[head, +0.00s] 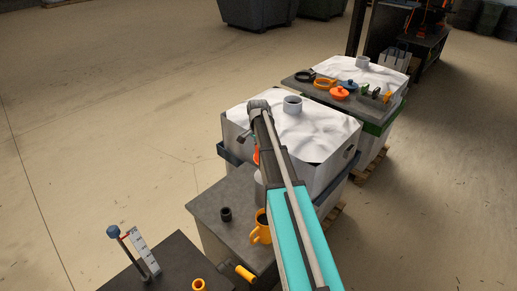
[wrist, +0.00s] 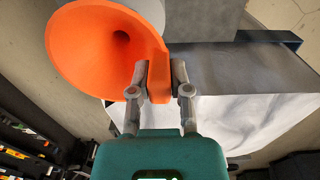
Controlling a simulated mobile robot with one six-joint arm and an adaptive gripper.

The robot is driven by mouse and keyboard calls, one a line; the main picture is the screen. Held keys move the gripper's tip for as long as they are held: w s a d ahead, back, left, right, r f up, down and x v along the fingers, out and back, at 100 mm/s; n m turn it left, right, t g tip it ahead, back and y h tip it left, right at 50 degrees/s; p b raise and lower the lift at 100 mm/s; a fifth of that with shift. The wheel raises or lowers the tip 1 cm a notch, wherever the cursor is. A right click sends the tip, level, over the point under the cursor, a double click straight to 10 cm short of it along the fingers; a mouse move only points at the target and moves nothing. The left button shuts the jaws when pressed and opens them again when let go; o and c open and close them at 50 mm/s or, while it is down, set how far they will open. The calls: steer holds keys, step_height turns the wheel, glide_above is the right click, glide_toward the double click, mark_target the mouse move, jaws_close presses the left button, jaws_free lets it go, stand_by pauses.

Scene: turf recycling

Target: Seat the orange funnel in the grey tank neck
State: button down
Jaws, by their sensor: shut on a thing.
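My gripper (wrist: 159,78) is shut on the tab at the side of the orange funnel (wrist: 95,45), with the wide mouth of the funnel facing the wrist camera. In the head view only a small orange part of the funnel (head: 256,156) shows beside my arm, in front of the near tank. My fingers are hidden there. A short grey neck (head: 292,104) stands on top of the near white-covered tank (head: 320,135), apart from the funnel. A similar neck (head: 362,62) stands on the farther tank (head: 385,80).
A grey bench (head: 205,205) in front of the near tank holds a yellow mug (head: 261,229) and a small black cup (head: 225,214). A dark board (head: 310,88) between the tanks carries several coloured lids and fittings. A gauge stand (head: 142,252) is at lower left. Open floor lies left.

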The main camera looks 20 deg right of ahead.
steer(key=shift+f, duration=0.2)
steer(key=shift+c, duration=2.4)
jaws_free()
steer(key=shift+r, duration=0.2)
step_height(320, 180, up, 11)
steer(key=p, duration=1.1)
steer(key=shift+r, duration=0.1)
steer(key=s+a+f+b, duration=0.1)
steer(key=a+f+b, duration=1)
steer(key=a, duration=0.2)
steer(key=shift+s+a+f, duration=0.15)
